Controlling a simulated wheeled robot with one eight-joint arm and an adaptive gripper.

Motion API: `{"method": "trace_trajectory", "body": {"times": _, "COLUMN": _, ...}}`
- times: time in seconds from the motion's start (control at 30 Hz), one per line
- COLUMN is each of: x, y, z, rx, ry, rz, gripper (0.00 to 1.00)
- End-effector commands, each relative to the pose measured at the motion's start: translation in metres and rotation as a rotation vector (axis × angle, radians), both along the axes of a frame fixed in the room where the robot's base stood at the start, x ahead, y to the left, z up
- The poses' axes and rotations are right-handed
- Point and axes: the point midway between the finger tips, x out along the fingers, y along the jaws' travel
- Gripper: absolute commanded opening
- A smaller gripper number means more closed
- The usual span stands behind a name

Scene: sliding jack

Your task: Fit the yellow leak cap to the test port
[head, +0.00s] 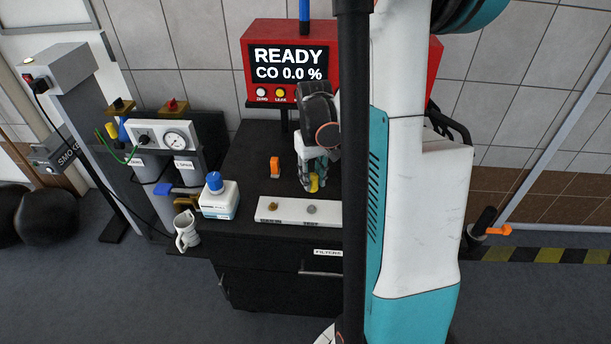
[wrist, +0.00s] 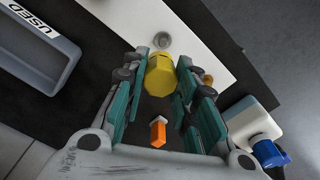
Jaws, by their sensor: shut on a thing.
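My gripper (head: 313,168) is over the dark bench top, pointing down. It is shut on the yellow leak cap (head: 314,185), which shows below the fingertips. In the wrist view the yellow cap (wrist: 160,76) sits between the two teal-sided fingers (wrist: 164,66), near their tips. The cap looks faceted and is held close to the white strip (wrist: 205,25); I cannot tell whether it touches anything. I cannot make out the test port for certain. The red analyser (head: 262,34) behind reads READY, CO 0.0 %, with a button labelled LEAK.
The white strip (head: 290,211) holds a brass piece (head: 273,207) and a grey piece (head: 311,209). An orange block (head: 275,167) stands on the bench. A blue-capped bottle (head: 219,198) and a white mug (head: 187,231) are left. A grey USED tray (wrist: 35,60) shows in the wrist view.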

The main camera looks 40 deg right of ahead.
Motion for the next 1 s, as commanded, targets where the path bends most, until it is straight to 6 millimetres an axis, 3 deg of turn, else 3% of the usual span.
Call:
{"method": "trace_trajectory", "body": {"times": 0.57, "x": -0.003, "y": -0.001, "z": 0.001, "rx": 0.0, "ry": 0.0, "rz": 0.005, "gripper": 0.02}}
{"method": "trace_trajectory", "body": {"times": 1.0, "x": -0.002, "y": -0.001, "z": -0.03, "rx": 0.0, "ry": 0.0, "rz": 0.005, "gripper": 0.02}}
